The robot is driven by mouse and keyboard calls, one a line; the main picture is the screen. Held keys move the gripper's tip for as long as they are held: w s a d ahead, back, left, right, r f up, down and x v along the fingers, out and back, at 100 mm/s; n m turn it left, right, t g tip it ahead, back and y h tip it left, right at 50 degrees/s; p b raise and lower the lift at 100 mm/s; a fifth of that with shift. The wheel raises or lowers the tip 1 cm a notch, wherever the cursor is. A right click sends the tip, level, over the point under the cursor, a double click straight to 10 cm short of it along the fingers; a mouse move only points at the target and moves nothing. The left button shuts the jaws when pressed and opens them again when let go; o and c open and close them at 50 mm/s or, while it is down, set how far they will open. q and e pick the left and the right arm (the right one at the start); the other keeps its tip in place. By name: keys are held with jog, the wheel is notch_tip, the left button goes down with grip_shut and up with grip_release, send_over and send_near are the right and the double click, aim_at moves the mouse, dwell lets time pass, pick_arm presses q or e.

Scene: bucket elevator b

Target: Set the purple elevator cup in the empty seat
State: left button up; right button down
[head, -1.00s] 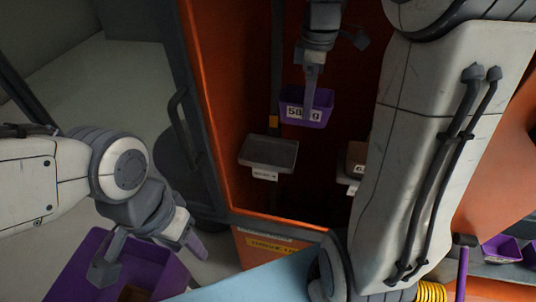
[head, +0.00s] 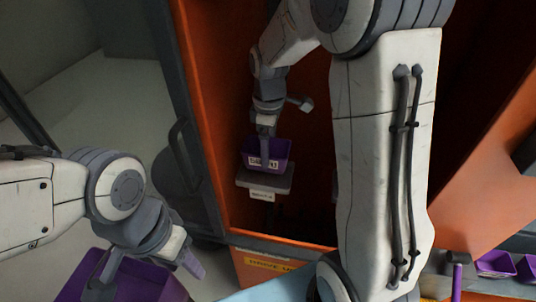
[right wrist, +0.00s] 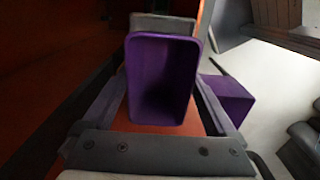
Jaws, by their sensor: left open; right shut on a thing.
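The purple elevator cup (head: 278,152) with a white label is inside the orange cabinet, upright or nearly so. It is directly over the grey seat plate (head: 283,187), and I cannot tell whether they touch. My right gripper (head: 265,158) is shut on the cup. In the right wrist view the cup's open mouth (right wrist: 163,80) sits between the fingers of my right gripper (right wrist: 160,105), with a grey edge of the seat (right wrist: 165,22) beyond it. My left gripper (head: 150,266) is open and empty, above a purple bin (head: 85,280).
The orange cabinet wall (head: 205,105) stands close left of my right gripper, and its grey front sill (head: 280,245) runs below. My right arm covers the cabinet's right part. Small purple cups (head: 496,264) lie at the lower right.

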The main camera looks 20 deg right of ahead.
notch_tip(320, 180, down, 4)
jog(key=shift+w+a+p, duration=0.1)
jog(key=shift+p, duration=0.5)
